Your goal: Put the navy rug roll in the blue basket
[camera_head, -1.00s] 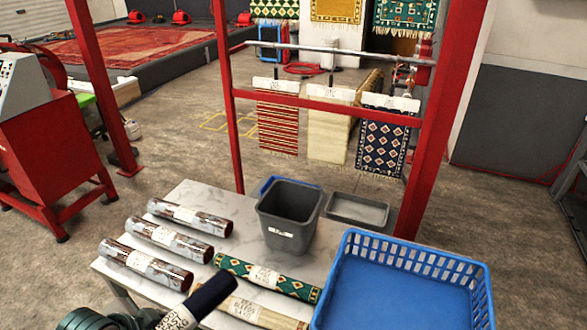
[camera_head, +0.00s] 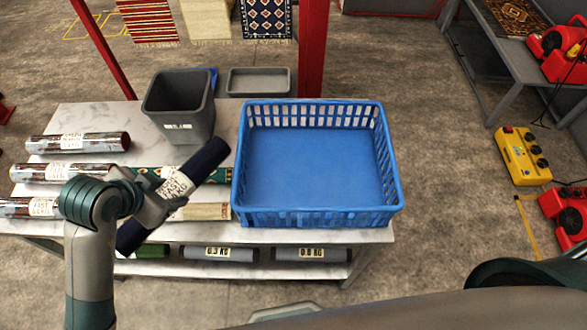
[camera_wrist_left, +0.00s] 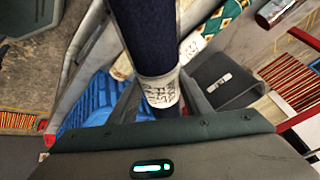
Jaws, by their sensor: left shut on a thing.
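The navy rug roll (camera_head: 207,160) has a white label band around its middle. My left gripper (camera_head: 160,203) is shut on it near the label and holds it tilted, above the left part of the table. The roll and label also show close up in the left wrist view (camera_wrist_left: 148,35), between my left fingers (camera_wrist_left: 160,100). The blue basket (camera_head: 392,190) stands on the right end of the table, just right of the roll's upper end. Its blue floor is bare. My right gripper is not in view.
A grey bin (camera_head: 180,118) and a shallow grey tray (camera_head: 258,82) stand behind. A green patterned roll (camera_head: 222,175), a cream roll (camera_head: 205,212) and several brown-silver rolls (camera_head: 78,142) lie on the table (camera_head: 120,115). Grey rolls (camera_head: 220,254) lie on the shelf below.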

